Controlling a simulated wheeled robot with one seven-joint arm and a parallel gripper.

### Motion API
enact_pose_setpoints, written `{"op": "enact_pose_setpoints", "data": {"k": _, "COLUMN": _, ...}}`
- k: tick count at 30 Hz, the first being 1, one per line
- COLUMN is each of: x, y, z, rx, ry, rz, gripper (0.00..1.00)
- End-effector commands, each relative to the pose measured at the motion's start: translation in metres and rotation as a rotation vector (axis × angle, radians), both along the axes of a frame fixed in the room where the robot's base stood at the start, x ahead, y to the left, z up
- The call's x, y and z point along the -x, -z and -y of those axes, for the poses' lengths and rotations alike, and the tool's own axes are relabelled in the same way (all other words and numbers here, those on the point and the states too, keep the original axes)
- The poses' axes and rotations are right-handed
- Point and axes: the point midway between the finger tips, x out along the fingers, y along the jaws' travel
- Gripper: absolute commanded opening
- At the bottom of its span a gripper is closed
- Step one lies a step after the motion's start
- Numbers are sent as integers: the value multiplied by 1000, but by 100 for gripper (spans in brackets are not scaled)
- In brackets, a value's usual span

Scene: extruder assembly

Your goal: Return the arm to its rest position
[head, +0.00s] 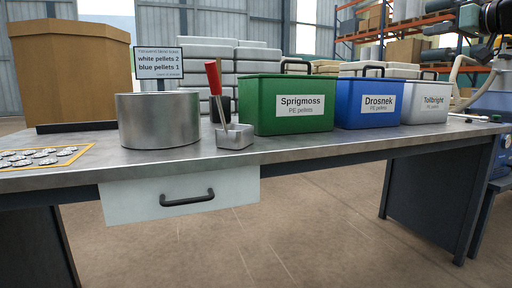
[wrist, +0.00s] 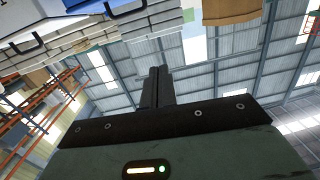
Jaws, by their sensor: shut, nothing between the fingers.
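My gripper (wrist: 157,74) shows in the wrist view with its dark fingers together and nothing between them. The wrist view looks up past it at the warehouse roof, with the scene upside down.
A metal workbench (head: 330,150) holds a steel pot (head: 158,122), a small metal scoop (head: 235,138) with a red handle, and green (head: 290,120), blue (head: 366,115) and white (head: 425,115) bins. A closed drawer (head: 150,197) hangs under the front edge. The floor in front is clear.

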Motion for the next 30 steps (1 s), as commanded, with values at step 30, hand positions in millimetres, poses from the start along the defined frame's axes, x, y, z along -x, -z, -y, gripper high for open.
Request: {"op": "enact_pose_setpoints", "data": {"k": 30, "x": 208, "y": 313, "z": -368, "rx": 421, "ry": -374, "rz": -967, "gripper": 0}}
